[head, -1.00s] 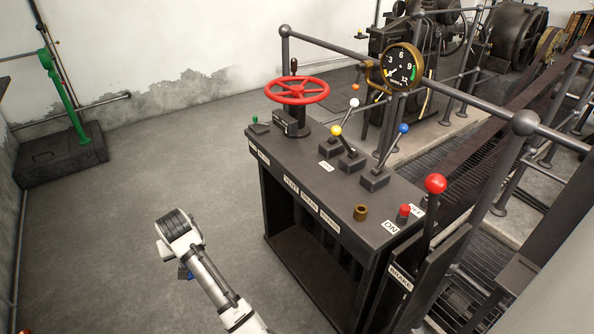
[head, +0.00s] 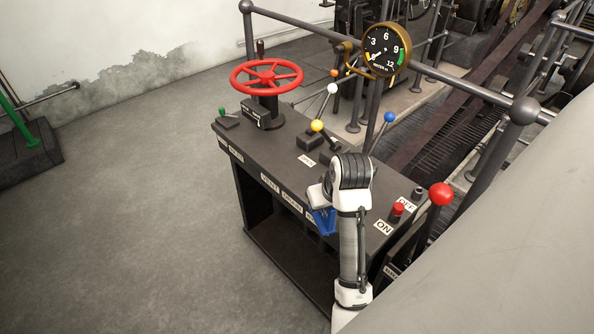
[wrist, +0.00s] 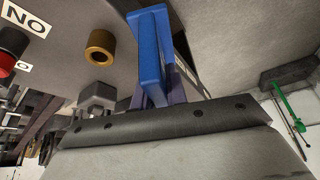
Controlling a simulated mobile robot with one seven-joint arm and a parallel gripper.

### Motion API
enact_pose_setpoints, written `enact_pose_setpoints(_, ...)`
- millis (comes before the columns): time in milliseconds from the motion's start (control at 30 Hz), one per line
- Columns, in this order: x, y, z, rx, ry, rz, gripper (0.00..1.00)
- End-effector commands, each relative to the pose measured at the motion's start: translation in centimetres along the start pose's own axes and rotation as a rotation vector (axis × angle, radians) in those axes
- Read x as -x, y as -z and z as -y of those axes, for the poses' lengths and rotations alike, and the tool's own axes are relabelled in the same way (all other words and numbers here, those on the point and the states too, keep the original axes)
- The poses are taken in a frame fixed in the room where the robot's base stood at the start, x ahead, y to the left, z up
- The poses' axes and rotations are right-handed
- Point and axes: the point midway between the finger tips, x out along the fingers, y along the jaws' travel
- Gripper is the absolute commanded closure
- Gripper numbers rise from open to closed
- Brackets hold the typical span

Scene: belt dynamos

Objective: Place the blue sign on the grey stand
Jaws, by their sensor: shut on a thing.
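The blue sign (wrist: 151,50) is a folded, narrow blue piece held in my gripper (wrist: 161,88) in the wrist view. The dark fingers are shut on its near end. In the head view the sign (head: 323,221) shows partly, below and left of my wrist, in front of the long side of the control stand. The dark grey control stand (head: 265,152) fills the middle of the head view, and its top (wrist: 215,17) also shows in the wrist view. My arm hides part of its top. Whether the sign touches the stand cannot be told.
The top carries a red wheel (head: 266,75), a yellow-knobbed lever (head: 317,126), a blue-knobbed lever (head: 389,118) and a red button (head: 397,209). A brass cup (wrist: 101,46) shows in the wrist view. A red-knobbed brake lever (head: 440,194) stands at right.

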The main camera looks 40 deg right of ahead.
Motion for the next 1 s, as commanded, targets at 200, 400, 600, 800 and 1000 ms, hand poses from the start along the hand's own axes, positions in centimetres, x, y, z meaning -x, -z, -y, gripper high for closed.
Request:
enact_pose_setpoints(200,-1.6,2.6,0.1,0.006,0.0,-0.001,1.0)
enact_pose_setpoints(400,-3.1,6.0,0.1,0.005,0.0,-0.001,1.0)
enact_pose_setpoints(600,-4.2,10.6,0.0,0.001,-0.001,0.001,1.0)
enact_pose_setpoints(800,-5.5,12.9,0.0,0.001,0.0,-0.001,1.0)
enact_pose_setpoints(1000,-6.2,14.7,0.0,0.001,-0.001,0.001,1.0)
